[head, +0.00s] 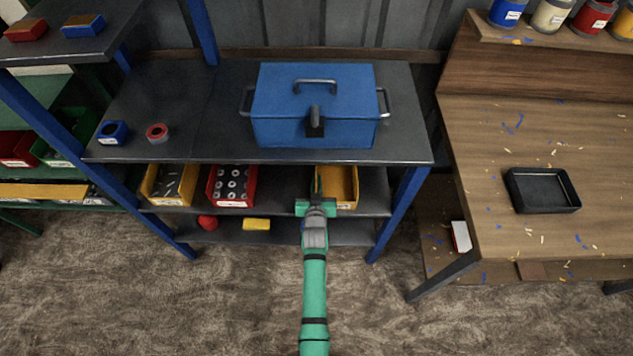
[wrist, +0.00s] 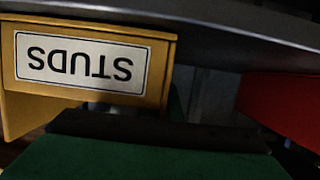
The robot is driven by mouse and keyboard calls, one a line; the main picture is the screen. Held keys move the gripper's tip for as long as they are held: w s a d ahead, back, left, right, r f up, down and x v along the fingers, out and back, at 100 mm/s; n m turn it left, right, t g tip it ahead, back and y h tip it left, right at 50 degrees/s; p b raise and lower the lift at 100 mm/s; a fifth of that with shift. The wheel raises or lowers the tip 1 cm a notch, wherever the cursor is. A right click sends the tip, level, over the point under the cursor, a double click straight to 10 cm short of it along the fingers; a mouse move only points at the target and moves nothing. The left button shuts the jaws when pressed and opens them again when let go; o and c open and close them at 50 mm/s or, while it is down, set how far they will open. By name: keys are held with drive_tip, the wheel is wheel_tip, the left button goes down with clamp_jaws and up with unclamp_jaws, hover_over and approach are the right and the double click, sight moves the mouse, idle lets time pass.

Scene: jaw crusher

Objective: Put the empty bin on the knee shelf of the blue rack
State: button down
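The blue rack has blue posts (head: 400,213) and dark shelves. An empty yellow bin (head: 343,186) is at the right end of its shelf below the worktop (head: 284,190). In the wrist view a yellow bin (wrist: 81,62) shows a white label reading STUDS, upside down. My gripper (head: 316,207) is at the empty bin's front left corner in the head view. In the wrist view the green gripper body fills the bottom, and a narrow green part shows beside the bin's edge. The fingertips are mostly hidden, so I cannot tell their opening or any contact.
On the same shelf are a yellow bin of studs or bolts (head: 169,184) and a red bin of washers (head: 231,186). A blue toolbox (head: 315,105) stands on the worktop above. A red item (head: 208,222) and yellow block (head: 256,225) lie below. A wooden bench (head: 545,235) is at right.

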drive_tip(key=c, duration=2)
unclamp_jaws()
drive_tip(key=shift+s+r, duration=0.1)
drive_tip(key=shift+s, duration=0.05)
drive_tip(key=s+f+v, duration=0.1)
drive_tip(key=f+v, duration=0.2)
drive_tip(key=v, duration=2.8)
drive_tip(key=shift+t, duration=0.4)
drive_tip(key=s+r, duration=0.4)
drive_tip(key=s, duration=0.1)
drive_tip(key=s+r, duration=0.4)
drive_tip(key=s, duration=0.1)
drive_tip(key=s+d+r, duration=0.1)
drive_tip(key=s+r, duration=0.4)
drive_tip(key=s, duration=0.1)
drive_tip(key=shift+r, duration=0.1)
